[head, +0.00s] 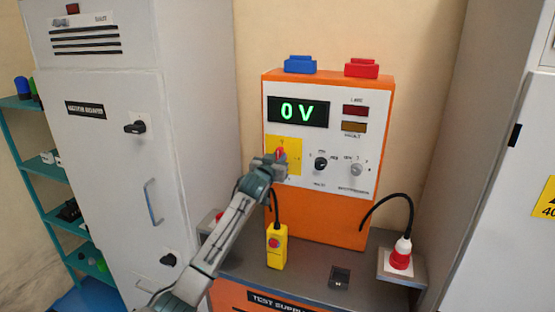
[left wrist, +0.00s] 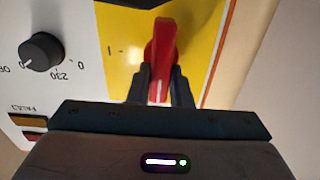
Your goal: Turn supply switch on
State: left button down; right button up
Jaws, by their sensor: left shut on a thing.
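The orange test supply unit (head: 315,221) stands on the grey bench with its display (head: 298,111) reading 0 V in green. Its supply switch is a red handle (head: 281,153) on a yellow plate (head: 295,147). In the left wrist view the red handle (left wrist: 165,42) stands roughly upright in the picture, with an I mark to its left on the yellow plate (left wrist: 205,40). My left gripper (head: 276,160) is shut on the handle, one finger on each side; its fingers (left wrist: 162,82) also show in the left wrist view. My right gripper is out of view.
Two black and grey knobs, the black one (head: 321,163) and the grey one (head: 356,169), sit right of the switch. The red lamp (head: 355,110) looks dark.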

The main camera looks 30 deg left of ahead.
pick_arm(q)
jog(key=m+p, duration=0.1)
jog(key=m, duration=0.2)
jog(key=shift+d+r+p, duration=0.15)
jog(key=shift+p, duration=0.2)
jog(key=shift+w+d+f+m+p, duration=0.1)
jog(key=shift+d+f+m+p, duration=0.1)
jog(key=shift+m+p, duration=1.8)
jog(key=shift+d+f+m+p, duration=0.2)
jog(key=shift+m+p, duration=0.8)
jog(key=shift+m, duration=1.85)
jog(key=shift+w+d+f+m+p, duration=0.1)
jog(key=shift+f+m+p, duration=0.15)
jog(key=shift+m+p, duration=1.75)
jog(key=shift+s+f+m+b, duration=0.1)
jog(key=shift+m+b, duration=0.35)
jog(key=shift+m, duration=0.1)
jog(key=c, duration=1.3)
grip_release()
